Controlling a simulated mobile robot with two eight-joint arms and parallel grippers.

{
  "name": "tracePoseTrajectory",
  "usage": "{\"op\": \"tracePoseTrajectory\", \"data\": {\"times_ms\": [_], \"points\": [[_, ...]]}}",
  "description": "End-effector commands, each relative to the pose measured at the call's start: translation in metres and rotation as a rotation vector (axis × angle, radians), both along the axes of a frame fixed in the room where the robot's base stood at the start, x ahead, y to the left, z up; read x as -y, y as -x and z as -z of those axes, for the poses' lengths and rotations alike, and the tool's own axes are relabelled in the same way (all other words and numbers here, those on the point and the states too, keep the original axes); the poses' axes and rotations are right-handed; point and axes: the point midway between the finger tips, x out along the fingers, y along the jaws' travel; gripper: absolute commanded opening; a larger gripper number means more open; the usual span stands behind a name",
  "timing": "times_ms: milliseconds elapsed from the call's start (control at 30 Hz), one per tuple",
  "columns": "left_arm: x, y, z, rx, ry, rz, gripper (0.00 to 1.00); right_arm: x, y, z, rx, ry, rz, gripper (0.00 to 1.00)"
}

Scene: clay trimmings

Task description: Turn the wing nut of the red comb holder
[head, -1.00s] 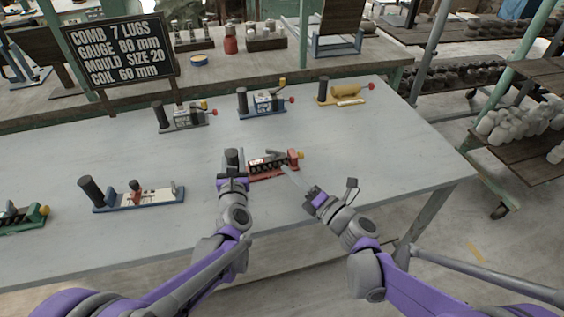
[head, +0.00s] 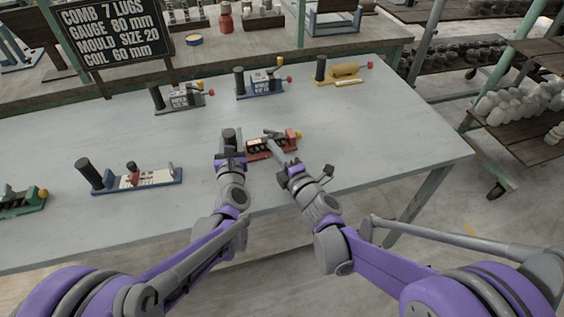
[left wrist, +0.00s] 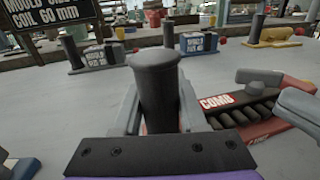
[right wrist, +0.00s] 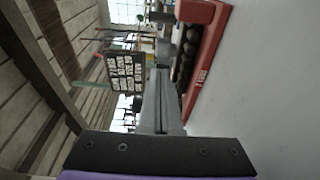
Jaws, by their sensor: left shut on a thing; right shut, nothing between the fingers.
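The red comb holder (head: 284,154) lies mid-table with a red end block, a yellow knob and a dark toothed comb (left wrist: 258,110) labelled COMB. My left gripper (head: 229,151) is shut on the black upright post (left wrist: 157,85) at its left end. A grey winged piece (left wrist: 260,77), apparently the wing nut, sits above the comb; the head view shows it small. My right gripper (head: 274,143) is shut and empty, its fingertips over the holder's near side close to that piece. Whether they touch it I cannot tell. The right wrist view shows the closed fingers (right wrist: 163,103) beside the red base.
A blue-based holder (head: 140,180) and a green one (head: 22,203) lie left. Grey (head: 180,98), blue (head: 262,84) and yellow (head: 343,74) holders stand along the back. A dark sign (head: 116,41) stands behind. The table's right side is clear.

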Motion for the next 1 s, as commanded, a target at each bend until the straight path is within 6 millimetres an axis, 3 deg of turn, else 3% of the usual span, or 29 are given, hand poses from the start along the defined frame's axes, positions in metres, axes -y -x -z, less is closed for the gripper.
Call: {"op": "tracePoseTrajectory", "data": {"times_ms": [100,267,1000], "points": [[0.0,0.0,0.0,0.0,0.0,-0.001,0.0,0.007,-0.015,0.0,0.0,0.001,0.003,0.0],[0.0,0.0,0.0,0.0,0.0,-0.001,0.0,0.01,-0.025,0.0,0.001,0.002,0.002,0.0],[0.0,0.0,0.0,0.0,0.0,0.0,0.0,0.013,-0.027,0.0,0.0,0.001,0.001,0.0]]}}
